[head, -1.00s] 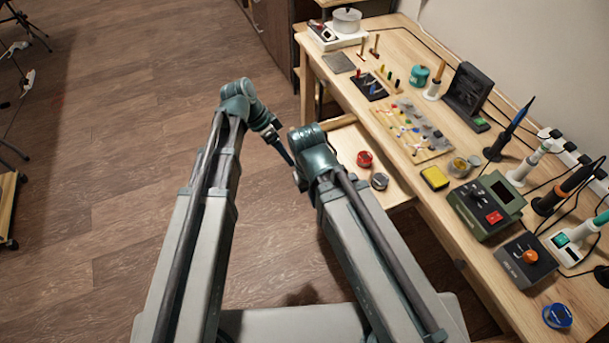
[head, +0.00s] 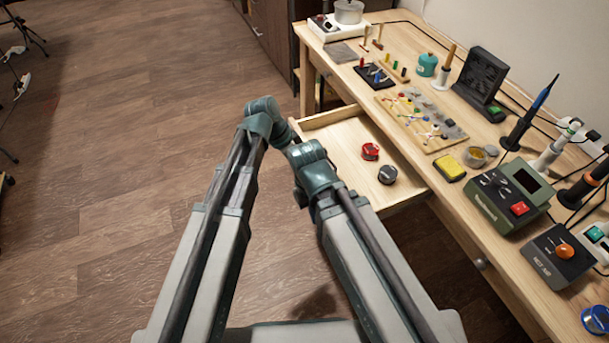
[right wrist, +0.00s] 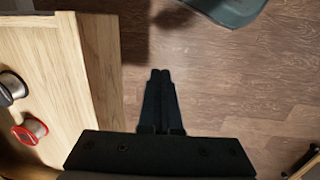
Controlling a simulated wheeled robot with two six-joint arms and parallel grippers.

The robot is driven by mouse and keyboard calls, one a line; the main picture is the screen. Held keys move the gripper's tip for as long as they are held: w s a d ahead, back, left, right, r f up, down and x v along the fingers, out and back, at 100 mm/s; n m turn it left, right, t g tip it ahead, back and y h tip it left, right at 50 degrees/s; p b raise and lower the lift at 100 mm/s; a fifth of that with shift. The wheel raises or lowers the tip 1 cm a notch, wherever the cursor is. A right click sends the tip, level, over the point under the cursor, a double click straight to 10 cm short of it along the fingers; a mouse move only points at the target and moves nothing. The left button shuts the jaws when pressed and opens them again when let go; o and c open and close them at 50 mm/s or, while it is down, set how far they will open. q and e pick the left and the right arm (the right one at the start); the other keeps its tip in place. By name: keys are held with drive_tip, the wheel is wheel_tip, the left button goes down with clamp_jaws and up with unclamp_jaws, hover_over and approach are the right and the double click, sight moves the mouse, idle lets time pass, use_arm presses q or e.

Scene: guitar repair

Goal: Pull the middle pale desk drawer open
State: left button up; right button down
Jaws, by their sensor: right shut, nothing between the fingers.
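The pale wooden drawer (head: 335,117) stands pulled out from the desk (head: 455,205) in the head view, its inside in plain sight. A red spool (head: 370,151) and a dark spool (head: 387,174) lie in it. My arms hide part of its front. In the right wrist view, the drawer (right wrist: 55,65) is at the left with the red spool (right wrist: 29,131) and dark spool (right wrist: 11,88). My right gripper (right wrist: 160,73) is shut and empty, to the right of the drawer front and apart from it in the picture, with floor behind it. My left gripper is hidden.
The desktop holds a yellow box (head: 450,168), a green station (head: 505,200), a dark unit with an orange knob (head: 557,255) and several tools. A knob (head: 479,264) shows on the desk front. Open wooden floor (head: 120,170) lies to the left.

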use_arm(q)
drive_tip(key=shift+d+f, duration=0.2)
drive_tip(key=shift+f, duration=0.1)
clamp_jaws()
idle(1.4)
